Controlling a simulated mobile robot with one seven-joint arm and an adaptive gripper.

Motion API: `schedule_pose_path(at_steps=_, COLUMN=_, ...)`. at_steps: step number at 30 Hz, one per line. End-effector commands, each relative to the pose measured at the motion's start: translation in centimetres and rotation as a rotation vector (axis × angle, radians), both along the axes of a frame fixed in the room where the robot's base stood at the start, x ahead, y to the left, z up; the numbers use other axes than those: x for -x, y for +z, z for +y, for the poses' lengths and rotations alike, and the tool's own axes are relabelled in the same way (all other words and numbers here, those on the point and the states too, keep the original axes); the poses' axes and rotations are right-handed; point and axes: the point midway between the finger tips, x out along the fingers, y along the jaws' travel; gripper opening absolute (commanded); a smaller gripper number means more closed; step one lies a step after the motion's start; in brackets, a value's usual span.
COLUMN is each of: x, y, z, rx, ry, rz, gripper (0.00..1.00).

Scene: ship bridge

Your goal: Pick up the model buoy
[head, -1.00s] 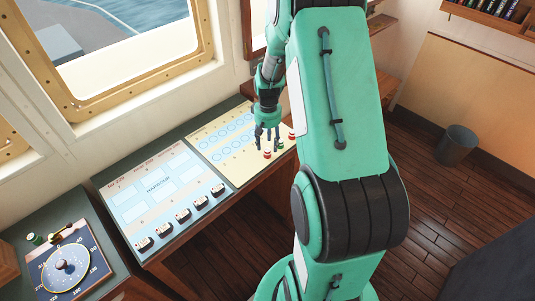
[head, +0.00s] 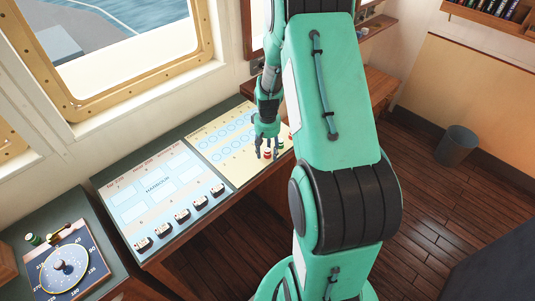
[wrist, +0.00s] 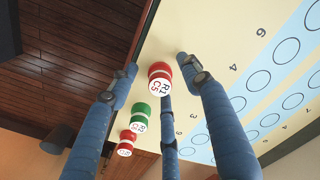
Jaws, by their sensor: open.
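Three small model buoys stand near the edge of the yellow chart. In the wrist view, a red-and-white buoy (wrist: 160,78) with a lettered white top sits between my fingertips. A green-and-white buoy (wrist: 140,117) and another red-and-white buoy (wrist: 126,142) stand beyond it in a row. The head view shows the nearest red buoy (head: 267,155) at my fingertips. My gripper (head: 268,152) points down over the chart with its blue fingers spread; it also shows in the wrist view (wrist: 160,86). It is open around the nearest red buoy, with no clear grip on it.
The yellow chart (head: 203,139) has rows of numbered blue circles. Beside it lies a harbour chart (head: 157,186) with several small model ships (head: 183,215). A compass-like dial (head: 64,266) is at the lower left. A bin (head: 457,145) stands on the wooden floor.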

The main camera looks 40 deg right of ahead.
Motion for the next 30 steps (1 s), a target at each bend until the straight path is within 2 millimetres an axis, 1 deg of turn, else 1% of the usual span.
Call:
schedule_pose_path(at_steps=3, x=0.0, y=0.0, z=0.0, rx=0.000, ry=0.000, rz=0.000, gripper=0.48)
schedule_pose_path(at_steps=4, x=0.0, y=0.0, z=0.0, rx=0.000, ry=0.000, rz=0.000, gripper=0.46)
schedule_pose_path(at_steps=5, x=0.0, y=0.0, z=0.0, rx=0.000, ry=0.000, rz=0.000, gripper=0.40)
schedule_pose_path(at_steps=6, x=0.0, y=0.0, z=0.0, rx=0.000, ry=0.000, rz=0.000, gripper=0.32)
schedule_pose_path(at_steps=8, x=0.0, y=0.0, z=0.0, rx=0.000, ry=0.000, rz=0.000, gripper=0.20)
schedule_pose_path(at_steps=9, x=0.0, y=0.0, z=0.0, rx=0.000, ry=0.000, rz=0.000, gripper=0.12)
schedule_pose_path(at_steps=10, x=0.0, y=0.0, z=0.0, rx=0.000, ry=0.000, rz=0.000, gripper=0.11)
schedule_pose_path(at_steps=23, x=0.0, y=0.2, z=0.0, rx=0.000, ry=0.000, rz=0.000, gripper=0.11)
schedule_pose_path(at_steps=26, x=0.0, y=0.6, z=0.0, rx=0.000, ry=0.000, rz=-0.001, gripper=0.11)
schedule_pose_path(at_steps=30, x=0.0, y=1.7, z=0.0, rx=0.000, ry=0.000, rz=-0.001, gripper=0.11)
